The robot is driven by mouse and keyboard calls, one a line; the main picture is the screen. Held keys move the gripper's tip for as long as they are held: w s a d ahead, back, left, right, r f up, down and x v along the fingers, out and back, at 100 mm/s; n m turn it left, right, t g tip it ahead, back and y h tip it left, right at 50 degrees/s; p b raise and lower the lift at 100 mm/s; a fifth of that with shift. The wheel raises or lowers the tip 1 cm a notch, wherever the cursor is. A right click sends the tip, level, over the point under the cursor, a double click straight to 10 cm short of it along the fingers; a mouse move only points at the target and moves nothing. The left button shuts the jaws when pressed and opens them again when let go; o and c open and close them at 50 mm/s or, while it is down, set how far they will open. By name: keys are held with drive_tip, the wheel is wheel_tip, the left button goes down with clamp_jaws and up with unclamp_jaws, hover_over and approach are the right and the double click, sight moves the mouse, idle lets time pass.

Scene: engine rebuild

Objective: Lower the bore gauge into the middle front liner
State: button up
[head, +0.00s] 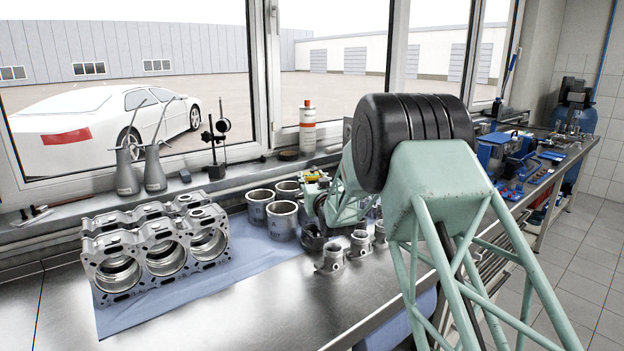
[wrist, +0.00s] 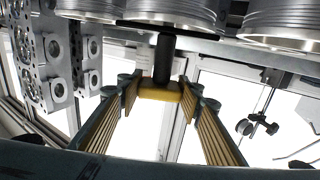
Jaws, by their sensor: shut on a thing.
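My gripper (wrist: 161,95) is shut on a yellow block that I take as part of the bore gauge (wrist: 163,58), with its black stem beyond the fingertips. In the head view my gripper (head: 320,212) is among the liners and hides part of the gauge. Grey marked liners stand on the blue cloth, with one (head: 283,221) in front at left and one (head: 259,206) behind it. The middle front liner is mostly hidden by my gripper. In the wrist view the stem points to a liner rim (wrist: 182,14); I cannot tell whether it is inside.
The engine block (head: 160,250) lies left on the blue cloth (head: 250,264). Several small metal parts (head: 331,259) stand in front of the liners. Oil cans (head: 126,175) and a gauge stand (head: 215,145) are on the sill. The bench front at left is clear.

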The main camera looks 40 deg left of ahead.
idle(0.4)
drive_tip(key=o, duration=1.6)
drive_tip(key=shift+f, duration=0.1)
drive_tip(key=shift+s+d, duration=0.1)
drive_tip(key=shift+v, duration=5.85)
